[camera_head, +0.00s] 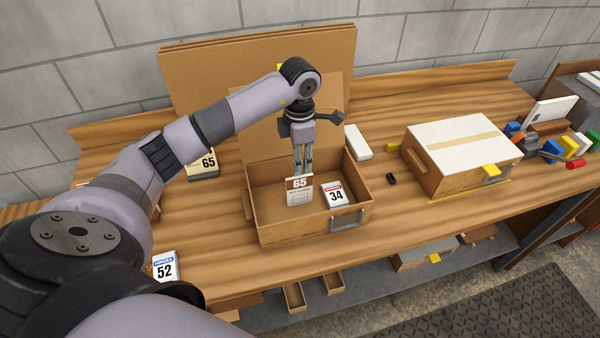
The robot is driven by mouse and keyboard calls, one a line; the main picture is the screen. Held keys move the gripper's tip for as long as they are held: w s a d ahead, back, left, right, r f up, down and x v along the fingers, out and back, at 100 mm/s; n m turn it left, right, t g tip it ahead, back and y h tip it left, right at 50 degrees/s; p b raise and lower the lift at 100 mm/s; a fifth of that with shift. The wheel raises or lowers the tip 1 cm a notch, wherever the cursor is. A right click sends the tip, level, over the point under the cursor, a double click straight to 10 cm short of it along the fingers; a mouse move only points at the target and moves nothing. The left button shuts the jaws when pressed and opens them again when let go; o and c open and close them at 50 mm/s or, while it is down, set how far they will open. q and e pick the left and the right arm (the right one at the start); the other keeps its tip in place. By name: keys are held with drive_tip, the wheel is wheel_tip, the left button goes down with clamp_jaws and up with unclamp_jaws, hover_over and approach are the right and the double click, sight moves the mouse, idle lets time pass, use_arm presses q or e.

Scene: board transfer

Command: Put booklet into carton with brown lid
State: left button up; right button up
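The carton with the brown lid (285,229) stands open on the bench, its lid (270,133) raised at the back. My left gripper (301,172) points down over the carton and is shut on a booklet (299,191) with a brown header and the number 65. The booklet hangs upright within the carton's opening; I cannot tell whether its lower edge touches the floor. A second booklet (336,195), with a red header and the number 34, is inside the carton at the right. My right gripper is not in view.
A closed carton with a white lid (458,138) stands at the right. A booklet marked 52 (164,267) and a card marked 65 (204,164) are at the left. A white block (358,142) and a small black object (391,178) lie between the cartons. Coloured blocks crowd the far right.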

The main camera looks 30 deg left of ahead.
use_arm(q)
wheel_tip(320, 180, up, 8)
